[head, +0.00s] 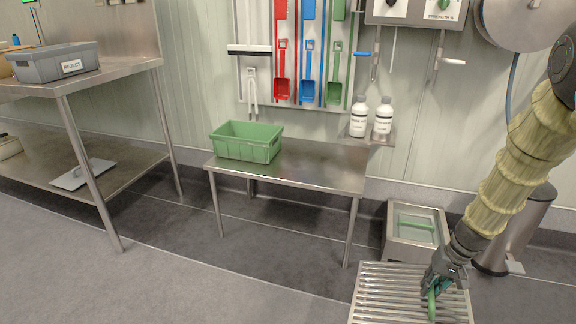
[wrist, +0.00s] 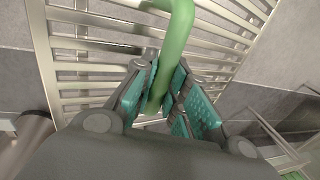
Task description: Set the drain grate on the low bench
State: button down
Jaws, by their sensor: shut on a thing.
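The drain grate (head: 385,289) is a panel of parallel metal bars at the lower right of the head view, with a green handle (head: 432,304). My gripper (head: 437,287) is shut on the green handle. In the wrist view the teal finger pads (wrist: 160,95) press on both sides of the handle (wrist: 176,40), and the grate bars (wrist: 85,45) spread behind it. I cannot tell whether the grate is clear of the floor. The low bench (head: 310,170) is a steel table at the middle of the head view, left of and beyond my gripper.
A green crate (head: 247,148) stands on the bench's left end; its middle and right are bare. White bottles (head: 359,117) stand on a wall shelf behind its right end. A floor basin (head: 413,240) lies between bench and bin (head: 525,225). A taller table (head: 110,77) stands left.

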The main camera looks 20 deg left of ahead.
aim_at(325, 164)
jog(key=z, duration=1.45)
jog(key=i, duration=1)
jog(key=u, duration=2.6)
